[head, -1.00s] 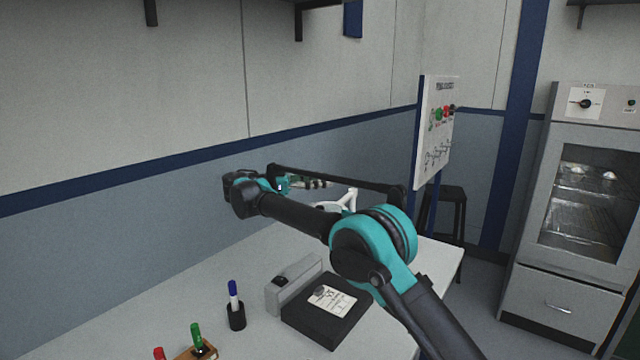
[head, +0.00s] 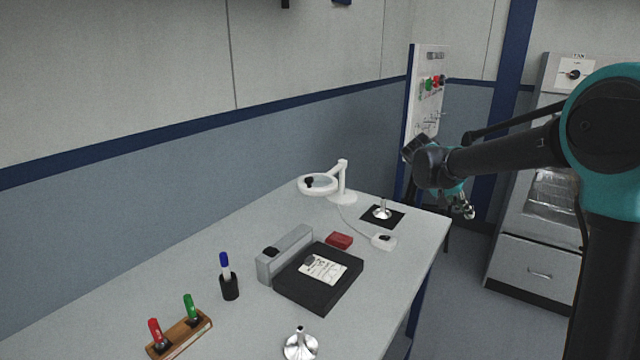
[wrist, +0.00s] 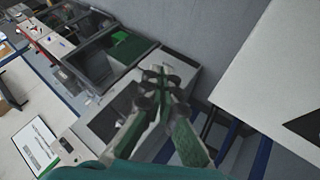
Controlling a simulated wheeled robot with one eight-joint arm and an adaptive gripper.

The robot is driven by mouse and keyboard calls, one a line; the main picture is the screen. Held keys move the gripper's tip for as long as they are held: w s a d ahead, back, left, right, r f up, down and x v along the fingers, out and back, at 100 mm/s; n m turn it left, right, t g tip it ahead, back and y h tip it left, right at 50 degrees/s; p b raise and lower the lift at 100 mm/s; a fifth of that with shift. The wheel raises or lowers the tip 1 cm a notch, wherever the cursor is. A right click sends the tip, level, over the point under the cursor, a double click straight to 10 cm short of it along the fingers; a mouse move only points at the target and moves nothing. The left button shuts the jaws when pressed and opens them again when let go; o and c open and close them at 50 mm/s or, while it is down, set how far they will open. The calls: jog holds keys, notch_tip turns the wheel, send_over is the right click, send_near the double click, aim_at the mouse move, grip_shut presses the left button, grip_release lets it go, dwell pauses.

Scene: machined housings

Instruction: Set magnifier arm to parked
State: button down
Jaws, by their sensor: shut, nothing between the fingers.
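The white magnifier arm (head: 342,178) stands on the bench near its back edge in the head view. Its round lens head (head: 318,185) with a dark knob points left, toward the wall, at the end of a short link. My gripper (head: 468,211) hangs to the right of the bench's right edge, well apart from the magnifier. In the wrist view my gripper (wrist: 160,78) has its fingertips together with nothing between them. The magnifier does not show in the wrist view.
The bench (head: 250,325) bears a black case (head: 335,295), a red block (head: 339,241), a white box (head: 384,242), a dark pad (head: 397,222) with a metal piece, a blue pen in a cup (head: 229,287) and a pen rack (head: 185,338). A panel board (head: 425,110) stands behind.

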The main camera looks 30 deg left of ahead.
jog(key=s+d+f+g+y, duration=0.1)
jog(key=s+d+f+y, duration=0.1)
jog(key=s+d+f, duration=0.35)
jog(key=s+d+f+n+t+y, duration=0.1)
jog(key=s+d+f+y, duration=0.2)
jog(key=s, duration=0.4)
jog(key=s+d+f+n+t+y, duration=0.1)
jog(key=s+d+f+y, duration=0.15)
jog(key=s+f, duration=0.35)
jog(key=w+a+r+m+t+y, duration=0.15)
jog(key=a+r+y, duration=0.4)
jog(key=a, duration=0.85)
jog(key=w+a+r+m+t+y, duration=0.1)
jog(key=a+r+m+t+y, duration=0.15)
jog(key=a+r, duration=0.8)
jog(key=w+a+r+m+t+y, duration=0.15)
jog(key=a+r+y, duration=0.3)
jog(key=a, duration=1.15)
jog(key=w+a+f, duration=0.2)
jog(key=w+a, duration=0.3)
jog(key=a, duration=0.7)
jog(key=shift+w+a+m, duration=0.15)
jog(key=shift+w+m, duration=0.05)
jog(key=shift+m, duration=0.15)
